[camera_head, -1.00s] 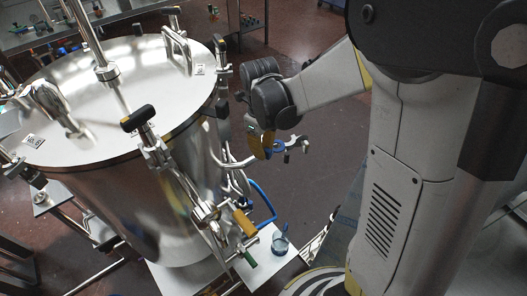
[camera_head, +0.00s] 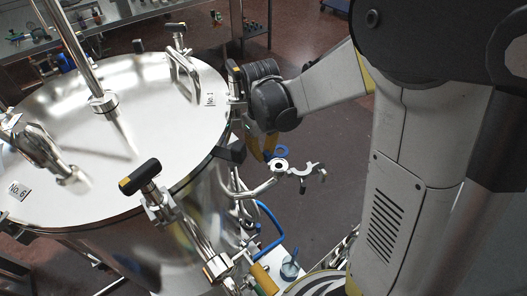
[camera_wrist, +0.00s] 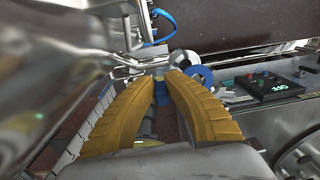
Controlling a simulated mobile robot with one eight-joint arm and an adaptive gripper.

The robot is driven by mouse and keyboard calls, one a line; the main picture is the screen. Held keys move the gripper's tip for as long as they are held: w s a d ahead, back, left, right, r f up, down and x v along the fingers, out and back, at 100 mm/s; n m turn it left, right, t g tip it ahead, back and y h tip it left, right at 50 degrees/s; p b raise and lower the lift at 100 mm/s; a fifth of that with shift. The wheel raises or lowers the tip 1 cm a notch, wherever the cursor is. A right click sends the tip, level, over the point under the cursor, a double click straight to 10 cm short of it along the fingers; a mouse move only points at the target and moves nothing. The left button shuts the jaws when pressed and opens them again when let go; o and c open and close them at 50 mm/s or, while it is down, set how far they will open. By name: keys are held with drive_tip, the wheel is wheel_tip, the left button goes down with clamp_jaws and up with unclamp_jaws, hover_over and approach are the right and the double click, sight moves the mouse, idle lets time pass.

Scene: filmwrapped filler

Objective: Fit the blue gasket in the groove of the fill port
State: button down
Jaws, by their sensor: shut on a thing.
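The blue gasket (camera_head: 282,152) is a small ring at the tips of my gripper (camera_head: 269,149), whose yellow fingers are shut on it. In the head view it appears just above the fill port (camera_head: 280,166), a pale round pipe end beside the tank; I cannot tell the gap between them. In the wrist view the blue ring (camera_wrist: 206,76) shows right of my fingertips (camera_wrist: 161,82), with a blue piece between the fingers. The metal port (camera_wrist: 184,59) shows just beyond. The groove is too small to make out.
An open metal clamp (camera_head: 308,174) sits right of the port. The big steel tank (camera_head: 120,130) with lid clamps fills the left. A blue hose (camera_head: 270,228) and a glass cup (camera_head: 289,268) are below. Open floor lies behind the port.

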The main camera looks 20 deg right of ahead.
drive_tip(key=shift+w+f, duration=0.15)
drive_tip(key=shift+f, duration=0.15)
drive_tip(key=shift+f+b, duration=1.4)
drive_tip(key=shift+f, duration=0.6)
drive_tip(key=shift+b, duration=0.45)
drive_tip(key=shift+f+b, duration=0.55)
drive_tip(key=shift+f, duration=0.1)
drive_tip(key=shift+f, duration=0.1)
drive_tip(key=shift+f+b, duration=0.35)
drive_tip(key=shift+b, duration=0.15)
drive_tip(key=c, duration=1.4)
unclamp_jaws()
drive_tip(key=shift+c, duration=0.2)
